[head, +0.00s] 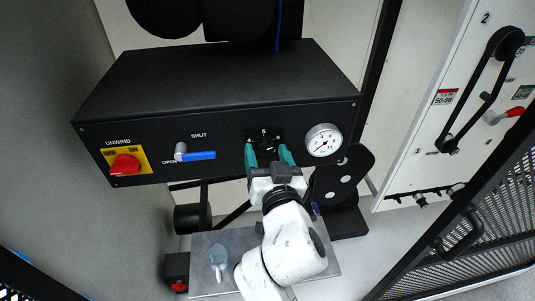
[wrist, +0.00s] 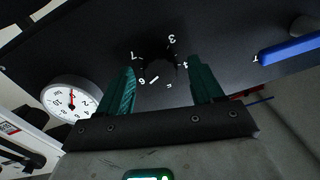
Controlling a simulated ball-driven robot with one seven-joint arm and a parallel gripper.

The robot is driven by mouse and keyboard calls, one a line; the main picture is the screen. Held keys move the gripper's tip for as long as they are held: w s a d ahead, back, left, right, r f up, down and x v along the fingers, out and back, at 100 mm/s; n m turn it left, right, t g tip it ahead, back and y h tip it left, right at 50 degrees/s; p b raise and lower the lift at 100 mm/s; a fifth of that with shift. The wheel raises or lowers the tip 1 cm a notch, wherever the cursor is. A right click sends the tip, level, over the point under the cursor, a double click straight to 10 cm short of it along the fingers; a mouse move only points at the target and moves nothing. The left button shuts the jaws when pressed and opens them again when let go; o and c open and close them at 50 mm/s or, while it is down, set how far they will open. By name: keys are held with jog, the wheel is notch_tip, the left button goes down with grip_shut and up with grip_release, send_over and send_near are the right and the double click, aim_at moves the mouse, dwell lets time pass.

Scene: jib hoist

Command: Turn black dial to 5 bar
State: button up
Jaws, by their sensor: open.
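The black dial (head: 264,139) is on the front face of a black control box (head: 215,115), right of the blue-handled valve.
A blue valve handle (head: 199,156) between OPEN and SHUT and a red UNWIND knob (head: 125,164) are on the same face. A grey plate (head: 210,277) lies below.

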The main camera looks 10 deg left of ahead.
jog(key=c, duration=1.1)
jog(key=shift+o, duration=0.2)
jog(key=shift+n, duration=0.3)
jog(key=n+p, duration=0.2)
jog(key=n, duration=0.4)
jog(key=shift+r, duration=0.1)
jog(key=n+p, duration=0.2)
jog(key=n, duration=0.4)
jog(key=shift+h, duration=0.4)
jog(key=shift+n, duration=0.3)
jog(key=o, duration=1.1)
jog(key=shift+c, duration=0.2)
